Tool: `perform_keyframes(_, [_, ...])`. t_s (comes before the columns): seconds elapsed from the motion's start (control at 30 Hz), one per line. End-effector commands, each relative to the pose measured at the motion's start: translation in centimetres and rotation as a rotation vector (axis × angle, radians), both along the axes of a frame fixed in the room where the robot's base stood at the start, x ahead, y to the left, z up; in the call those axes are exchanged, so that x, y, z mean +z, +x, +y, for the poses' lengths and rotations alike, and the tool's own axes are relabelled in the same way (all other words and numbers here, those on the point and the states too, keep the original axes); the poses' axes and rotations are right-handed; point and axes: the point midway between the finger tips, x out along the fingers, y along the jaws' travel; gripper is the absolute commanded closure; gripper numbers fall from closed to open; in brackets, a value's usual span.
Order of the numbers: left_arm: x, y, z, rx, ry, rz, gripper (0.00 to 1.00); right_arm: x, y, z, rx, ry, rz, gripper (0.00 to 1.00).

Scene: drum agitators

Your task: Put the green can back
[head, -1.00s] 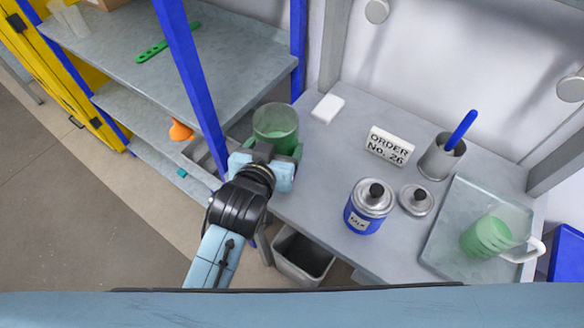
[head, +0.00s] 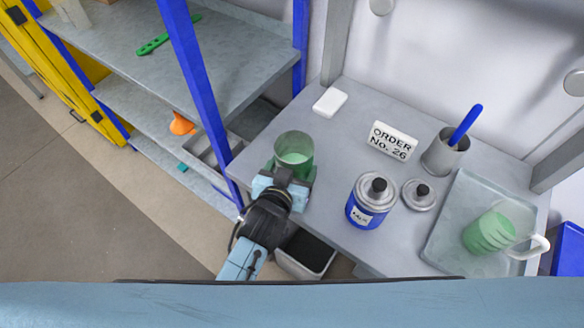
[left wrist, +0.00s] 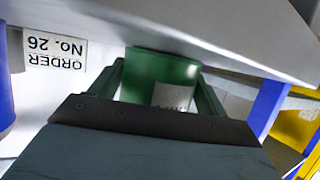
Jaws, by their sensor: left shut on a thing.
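The green can (head: 294,143) is an open-topped cylinder near the left end of the grey bench (head: 330,215). My left gripper (head: 290,172) is shut on the can, with green fingers on either side of it. The can looks upright; I cannot tell whether it touches the bench. In the left wrist view, the can (left wrist: 150,68) sits between the fingers, with a pale label partly showing. My right gripper is not in view.
A blue labelled can (head: 362,213), a round lid (head: 420,194), an order sign (head: 392,141) and a grey cup (head: 440,160) stand on the bench. A tray (head: 440,255) holds a green-filled jug (head: 490,234). The shelf rack's blue post (head: 200,85) rises left of the can.

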Motion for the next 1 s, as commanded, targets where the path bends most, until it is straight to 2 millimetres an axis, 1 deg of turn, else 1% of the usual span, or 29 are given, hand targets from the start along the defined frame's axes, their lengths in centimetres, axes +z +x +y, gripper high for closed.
perform_keyframes(0.2, [0.1, 0.0, 0.0, 0.0, -0.001, -0.002, 0.61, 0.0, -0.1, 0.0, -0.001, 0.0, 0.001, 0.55])
perform_keyframes(0.33, [-0.3, 0.0, 0.0, 0.0, -0.001, -0.001, 0.61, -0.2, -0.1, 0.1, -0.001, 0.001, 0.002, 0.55])
perform_keyframes(0.37, [-0.3, 0.0, 0.0, 0.0, 0.0, 0.0, 0.22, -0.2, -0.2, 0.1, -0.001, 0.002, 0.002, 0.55])
perform_keyframes(0.5, [-0.2, 0.0, 0.0, 0.0, 0.0, 0.0, 0.03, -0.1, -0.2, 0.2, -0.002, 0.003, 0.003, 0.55])
perform_keyframes(0.77, [-0.2, 0.0, 0.0, 0.0, 0.0, 0.0, 0.03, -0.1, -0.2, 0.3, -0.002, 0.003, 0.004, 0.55])
perform_keyframes(0.87, [0.3, 0.0, 0.0, 0.0, 0.001, -0.001, 0.03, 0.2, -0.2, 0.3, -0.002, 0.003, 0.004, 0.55])
perform_keyframes(1.0, [0.7, -1.6, 0.5, 0.0, 0.001, 0.002, 0.03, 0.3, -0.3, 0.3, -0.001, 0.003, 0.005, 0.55])
